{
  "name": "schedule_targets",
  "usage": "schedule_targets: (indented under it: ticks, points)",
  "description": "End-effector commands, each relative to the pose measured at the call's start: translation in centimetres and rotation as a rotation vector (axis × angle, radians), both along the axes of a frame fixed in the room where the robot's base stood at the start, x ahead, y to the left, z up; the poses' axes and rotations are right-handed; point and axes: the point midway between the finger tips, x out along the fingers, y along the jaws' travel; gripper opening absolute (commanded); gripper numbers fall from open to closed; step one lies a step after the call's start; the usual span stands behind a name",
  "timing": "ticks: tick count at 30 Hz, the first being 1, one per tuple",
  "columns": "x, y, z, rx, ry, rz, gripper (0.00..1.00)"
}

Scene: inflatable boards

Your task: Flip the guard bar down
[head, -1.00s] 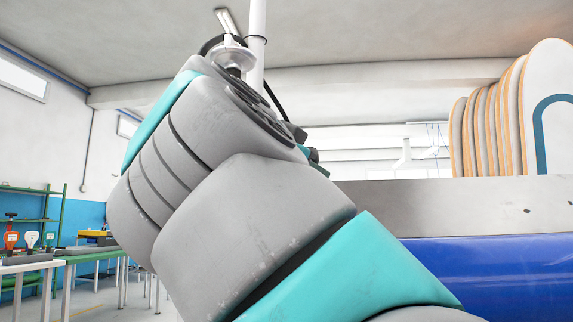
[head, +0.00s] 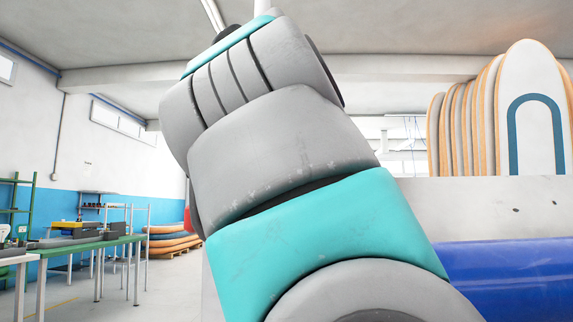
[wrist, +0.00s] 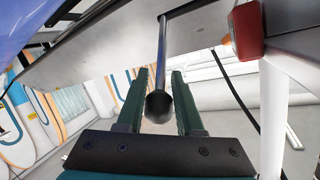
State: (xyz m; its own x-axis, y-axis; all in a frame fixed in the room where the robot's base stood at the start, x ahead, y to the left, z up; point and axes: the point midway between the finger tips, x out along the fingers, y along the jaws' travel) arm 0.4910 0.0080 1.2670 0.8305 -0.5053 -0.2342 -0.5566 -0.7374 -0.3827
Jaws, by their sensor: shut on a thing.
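In the wrist view, a grey metal rod with a dark rounded knob (wrist: 158,104) hangs between the two green fingers of my gripper (wrist: 159,75). The fingers are shut on the knob end, one on each side. The rod runs up to a grey metal body at the top of the view; I take it for part of the guard bar. In the head view my arm fills the middle, and neither the gripper nor the rod can be made out there.
A red box (wrist: 247,30) sits on the metal body's edge near the rod. In the head view, a blue roller-like surface (head: 515,275) lies under a grey metal panel (head: 480,205) at right. Several upright boards (head: 540,110) stand behind. Work tables (head: 90,245) are at left.

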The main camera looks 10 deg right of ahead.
Motion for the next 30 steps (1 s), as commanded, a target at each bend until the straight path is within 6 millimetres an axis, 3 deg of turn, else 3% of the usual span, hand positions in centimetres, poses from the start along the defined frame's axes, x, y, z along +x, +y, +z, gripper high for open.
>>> schedule_targets:
  ticks: [15,16,23,30]
  points:
    - [-0.12,-0.73,-0.01,0.007,0.012,0.004,0.00]
    - [-0.13,-0.72,-0.01,0.007,0.012,0.004,0.38]
    - [-0.14,-0.64,0.07,0.006,0.009,0.005,0.64]
    - [-0.18,-0.57,0.11,0.005,0.009,0.006,0.64]
